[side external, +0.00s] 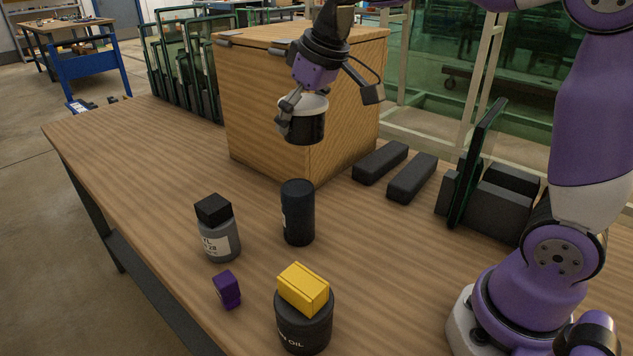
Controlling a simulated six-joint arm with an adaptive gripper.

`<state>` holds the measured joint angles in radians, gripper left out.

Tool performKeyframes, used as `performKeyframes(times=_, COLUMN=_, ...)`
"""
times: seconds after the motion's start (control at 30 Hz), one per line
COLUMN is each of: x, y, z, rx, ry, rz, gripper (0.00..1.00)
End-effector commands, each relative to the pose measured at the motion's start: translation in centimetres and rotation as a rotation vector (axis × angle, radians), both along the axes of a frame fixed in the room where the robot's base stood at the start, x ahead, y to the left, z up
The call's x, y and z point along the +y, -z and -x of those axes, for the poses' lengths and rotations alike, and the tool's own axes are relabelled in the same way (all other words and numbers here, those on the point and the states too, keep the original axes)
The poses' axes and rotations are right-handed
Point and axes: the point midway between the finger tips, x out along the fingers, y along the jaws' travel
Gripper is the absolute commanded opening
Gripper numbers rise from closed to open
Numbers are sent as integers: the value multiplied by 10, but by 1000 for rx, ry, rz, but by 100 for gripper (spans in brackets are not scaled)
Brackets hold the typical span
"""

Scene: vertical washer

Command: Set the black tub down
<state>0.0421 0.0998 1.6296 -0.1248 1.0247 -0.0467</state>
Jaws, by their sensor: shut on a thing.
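My gripper (290,113) is shut on a black tub (307,128) with a pale rim and lid area. It holds the tub in the air, roughly upright, in front of the wooden box (255,115). The tub is clear above the wooden table (150,165).
Below stand a grey bottle with a black cap (218,230), a black cylinder (298,215), a purple block (227,290) and a dark can (305,330) topped by a yellow block (304,288). Two black bars (381,162) lie right of the box. The table's left is clear.

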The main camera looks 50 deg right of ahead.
Motion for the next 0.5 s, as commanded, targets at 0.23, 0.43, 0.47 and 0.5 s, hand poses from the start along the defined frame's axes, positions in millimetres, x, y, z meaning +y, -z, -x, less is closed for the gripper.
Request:
performKeyframes(times=0.23, x=-25, y=13, z=25, rx=11, ry=-40, rz=14, gripper=46)
performKeyframes(times=0.43, x=-53, y=35, z=13, rx=25, ry=-203, rz=18, gripper=46)
performKeyframes(times=0.47, x=-58, y=38, z=12, rx=26, ry=-229, rz=18, gripper=46)
performKeyframes(times=0.5, x=-64, y=43, z=9, rx=26, ry=-264, rz=18, gripper=46)
